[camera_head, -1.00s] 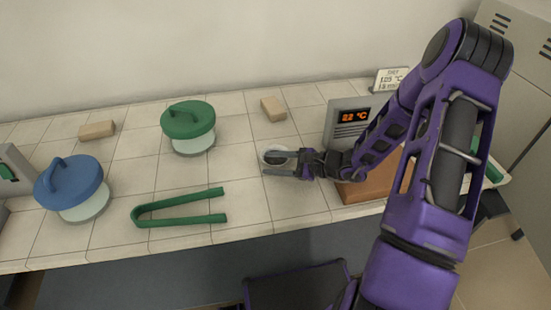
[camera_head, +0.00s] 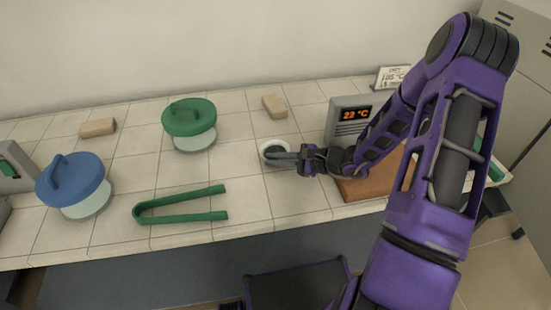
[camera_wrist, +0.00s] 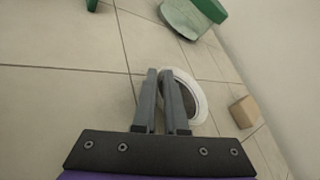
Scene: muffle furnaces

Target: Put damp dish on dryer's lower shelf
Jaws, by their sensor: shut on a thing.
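The dish (camera_head: 271,146) is small, round and white with a dark inside, on the tiled worktop. My gripper (camera_head: 277,155) reaches it from the right, fingers close together on its near rim. In the wrist view the dish (camera_wrist: 203,103) shows behind and right of the fingertips (camera_wrist: 159,72), with its near wall between or under them; the exact contact is partly hidden. A grey unit (camera_head: 345,118) with an orange display reading about 22 °C stands behind my forearm, partly hidden. I cannot tell whether it is the dryer, and no shelf is clearly visible.
A green-lidded jar (camera_head: 189,117), a blue-lidded jar (camera_head: 73,182) and green tongs (camera_head: 180,205) stand or lie to the left. Beige blocks (camera_head: 274,106) (camera_head: 98,128) lie at the back. A brown slab (camera_head: 365,188) lies under my forearm. A small sign (camera_head: 392,77) stands behind.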

